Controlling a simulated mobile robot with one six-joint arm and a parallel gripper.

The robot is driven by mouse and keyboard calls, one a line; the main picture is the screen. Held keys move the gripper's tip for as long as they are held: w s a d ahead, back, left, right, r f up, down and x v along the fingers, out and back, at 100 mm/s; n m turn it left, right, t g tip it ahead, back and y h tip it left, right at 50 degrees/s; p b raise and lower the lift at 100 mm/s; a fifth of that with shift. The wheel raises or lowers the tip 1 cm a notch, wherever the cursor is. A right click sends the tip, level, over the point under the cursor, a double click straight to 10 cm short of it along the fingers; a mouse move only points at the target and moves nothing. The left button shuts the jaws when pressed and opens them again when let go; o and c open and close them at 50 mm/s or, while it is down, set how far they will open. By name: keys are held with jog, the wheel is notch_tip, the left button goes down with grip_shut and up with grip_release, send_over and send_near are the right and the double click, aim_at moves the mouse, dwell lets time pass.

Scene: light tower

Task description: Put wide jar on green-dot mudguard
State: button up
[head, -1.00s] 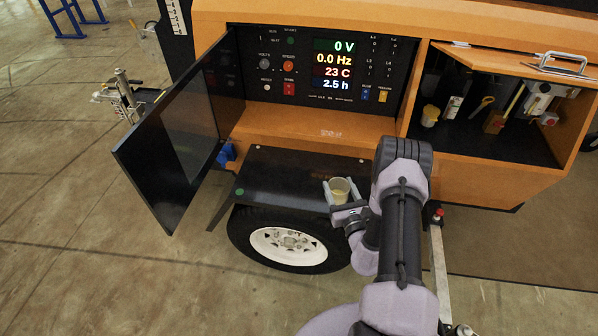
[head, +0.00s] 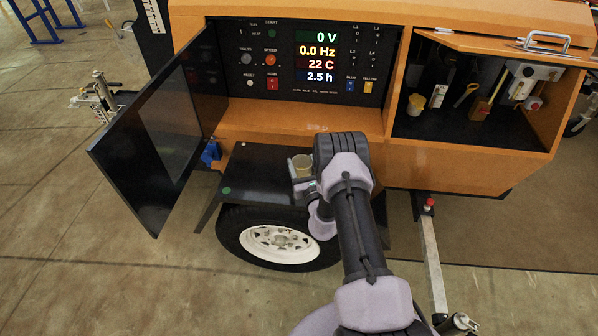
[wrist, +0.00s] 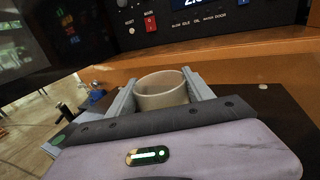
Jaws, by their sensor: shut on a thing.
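The wide jar (head: 301,167) is a pale cream, open-topped cup. My gripper (wrist: 162,88) is shut on it, with one grey finger on each side, and holds it upright. The black mudguard (head: 255,168) is a flat shelf above the white-rimmed wheel. Its green dot (head: 226,190) is at the front left corner and also shows in the wrist view (wrist: 59,139). In the head view the jar appears over the middle of the mudguard, right of the dot. I cannot tell whether its base touches. My arm hides the mudguard's right part.
An open black door (head: 150,135) stands left of the mudguard. The control panel (head: 310,65) is behind it. An open compartment (head: 470,122) at right holds another small jar (head: 416,104), bottles and tools. The mudguard's left part is clear.

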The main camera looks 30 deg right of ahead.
aim_at(298, 165)
jog(key=shift+w+a, duration=0.25)
jog(key=shift+w, duration=0.3)
jog(key=shift+f+b, duration=1.05)
jog(key=shift+f, duration=0.75)
jog(key=shift+f, duration=0.1)
jog(key=shift+f+b, duration=0.15)
jog(key=shift+b, duration=0.15)
jog(key=o, duration=1.4)
jog(key=shift+r, duration=0.2)
